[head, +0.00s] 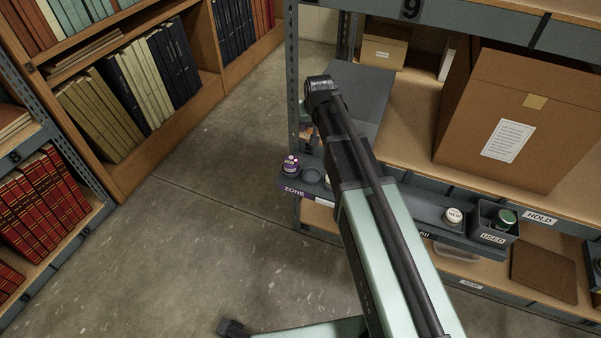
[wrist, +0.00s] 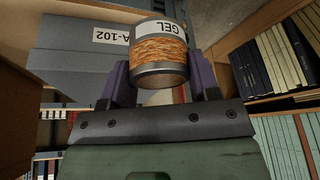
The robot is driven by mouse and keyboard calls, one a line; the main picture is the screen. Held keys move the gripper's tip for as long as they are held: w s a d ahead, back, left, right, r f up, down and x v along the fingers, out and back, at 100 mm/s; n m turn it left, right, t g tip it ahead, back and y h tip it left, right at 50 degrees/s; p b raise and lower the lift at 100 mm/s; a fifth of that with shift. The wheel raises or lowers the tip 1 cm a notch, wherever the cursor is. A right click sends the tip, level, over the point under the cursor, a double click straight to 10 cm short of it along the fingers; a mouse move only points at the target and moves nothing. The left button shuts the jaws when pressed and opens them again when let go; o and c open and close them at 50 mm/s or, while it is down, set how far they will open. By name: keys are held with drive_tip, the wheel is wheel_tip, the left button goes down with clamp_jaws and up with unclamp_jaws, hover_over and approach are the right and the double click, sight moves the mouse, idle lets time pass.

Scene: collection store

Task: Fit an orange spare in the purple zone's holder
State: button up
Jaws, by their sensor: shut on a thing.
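My gripper (wrist: 161,80) is shut on a cylindrical canister (wrist: 160,48) with orange granules, a dark grey end and a white label reading GEL. Purple fingers grip it from both sides. In the head view my arm hides most of the gripper; a bit of orange (head: 308,133) shows left of the arm, beside the shelf post. Below it is a dark tray with a purple ZONE label (head: 292,190). A purple-capped pot (head: 291,163) with white dots stands at the tray's left end. Beside it is a round, empty-looking recess (head: 312,175), partly near my arm.
A grey box (head: 367,92), marked A-102 in the wrist view, is close behind the gripper. A white-topped NEW piece (head: 454,216) and a USED bin (head: 494,233) holding a green-topped piece are on the right. A cardboard box (head: 510,115) fills the shelf. The aisle floor (head: 200,225) is clear.

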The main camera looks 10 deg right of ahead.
wheel_tip(320, 180, down, 20)
drive_tip(key=b, duration=1.9)
drive_tip(key=shift+f, duration=0.25)
drive_tip(key=o, duration=0.7)
drive_tip(key=shift+r, duration=0.1)
drive_tip(key=shift+r, duration=0.3)
drive_tip(key=p+v, duration=1.2)
drive_tip(key=s+g, duration=0.1)
drive_tip(key=s, duration=0.5)
drive_tip(key=s+g, duration=0.2)
drive_tip(key=s, duration=0.5)
drive_tip(key=s+f+g, duration=0.1)
drive_tip(key=s, duration=0.6)
drive_tip(key=shift+s+d+f+n+g, duration=0.1)
drive_tip(key=shift+s+n+g, duration=0.05)
drive_tip(key=shift+n+g, duration=0.15)
